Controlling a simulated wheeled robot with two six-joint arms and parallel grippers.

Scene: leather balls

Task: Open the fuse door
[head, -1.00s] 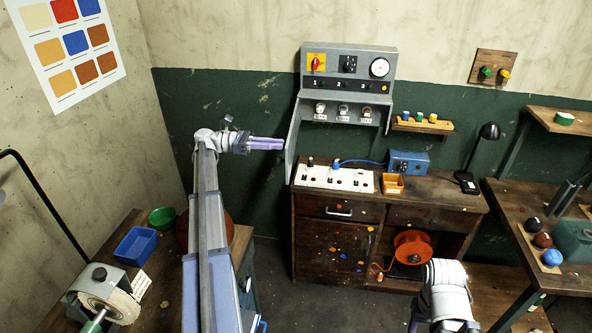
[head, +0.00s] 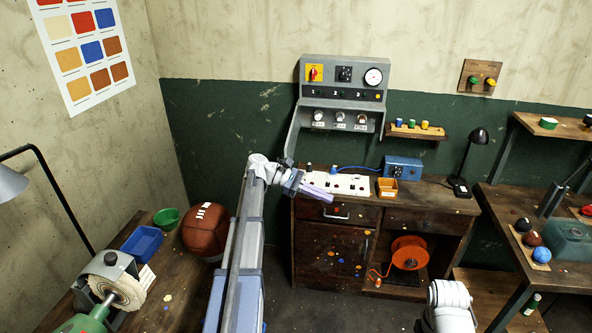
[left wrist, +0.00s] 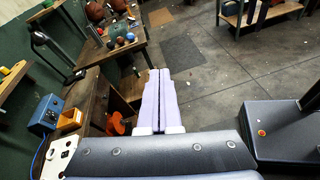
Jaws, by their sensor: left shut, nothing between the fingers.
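The fuse door (head: 293,134) is a thin grey panel swung out at the compartment's left side, seen nearly edge-on. My left gripper (head: 329,198) has pale purple fingers, shut and empty. In the head view it lies below the door, in front of the bench's front edge, apart from the door. Its closed fingers also show in the left wrist view (left wrist: 159,76). Of my right arm only a white link shows.
On the bench (head: 425,192) are a white switch plate (head: 350,184), an orange bin (head: 387,187), a blue box (head: 403,168) and a black lamp (head: 479,136). A ball (head: 205,230) lies on the left table.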

